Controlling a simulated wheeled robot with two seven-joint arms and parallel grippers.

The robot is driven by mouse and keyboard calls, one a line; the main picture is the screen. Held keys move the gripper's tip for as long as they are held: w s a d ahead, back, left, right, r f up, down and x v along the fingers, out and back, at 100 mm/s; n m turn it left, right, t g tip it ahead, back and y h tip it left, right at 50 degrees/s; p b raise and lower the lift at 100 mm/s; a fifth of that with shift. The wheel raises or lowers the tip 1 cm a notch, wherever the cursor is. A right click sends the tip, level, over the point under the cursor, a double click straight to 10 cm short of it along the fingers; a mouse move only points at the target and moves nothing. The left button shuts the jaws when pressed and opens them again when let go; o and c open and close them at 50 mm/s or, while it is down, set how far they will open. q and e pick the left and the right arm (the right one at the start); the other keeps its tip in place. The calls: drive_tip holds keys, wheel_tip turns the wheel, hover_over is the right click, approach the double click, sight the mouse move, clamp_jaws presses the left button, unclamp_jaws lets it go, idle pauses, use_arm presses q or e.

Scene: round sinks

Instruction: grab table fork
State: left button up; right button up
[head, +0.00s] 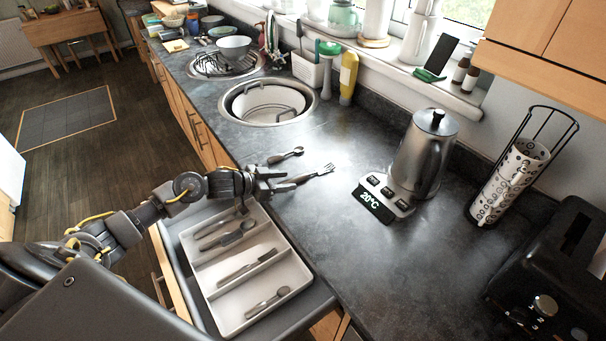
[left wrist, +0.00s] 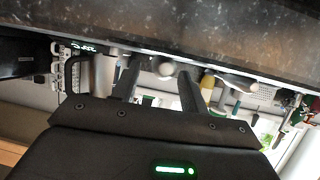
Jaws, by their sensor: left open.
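In the left wrist view the two dark fingers (left wrist: 158,88) stand apart, with the counter across the top. I cannot make out the fork clearly there. My right gripper is not in view.
An open drawer holds a white cutlery tray (head: 290,262) below my left arm. A kettle (head: 421,155) and its base (head: 383,199) stand to the right. A round sink (head: 233,107) lies behind.

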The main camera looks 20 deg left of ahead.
use_arm(q)
drive_tip(key=shift+x, duration=0.75)
drive_tip(key=shift+c, duration=0.4)
clamp_jaws()
drive_tip(key=shift+r, duration=0.15)
